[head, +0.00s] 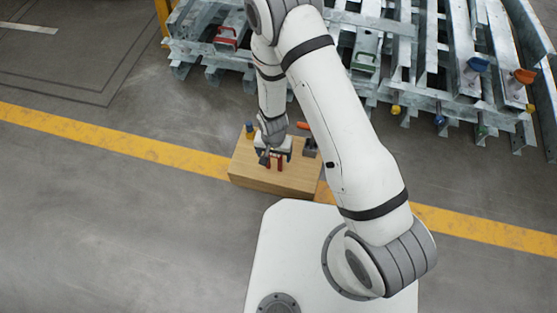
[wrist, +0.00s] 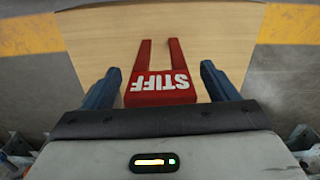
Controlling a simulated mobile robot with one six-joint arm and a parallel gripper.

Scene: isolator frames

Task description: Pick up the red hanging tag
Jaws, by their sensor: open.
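The red hanging tag (wrist: 160,97) lies on a light wooden block (wrist: 220,30). In the wrist view it has two prongs pointing away from me and a near crossbar with the white word "STIFF". My gripper (wrist: 168,75) is open, with one blue-grey finger on each side of the tag and a gap to it on both sides. In the head view my gripper (head: 270,160) is low over the wooden block (head: 250,183), and a bit of the red tag (head: 280,163) shows beneath it. I cannot tell the height between fingers and tag.
Behind are galvanized metal racks (head: 400,60) with coloured parts. A yellow line (head: 120,140) crosses the open grey floor at left.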

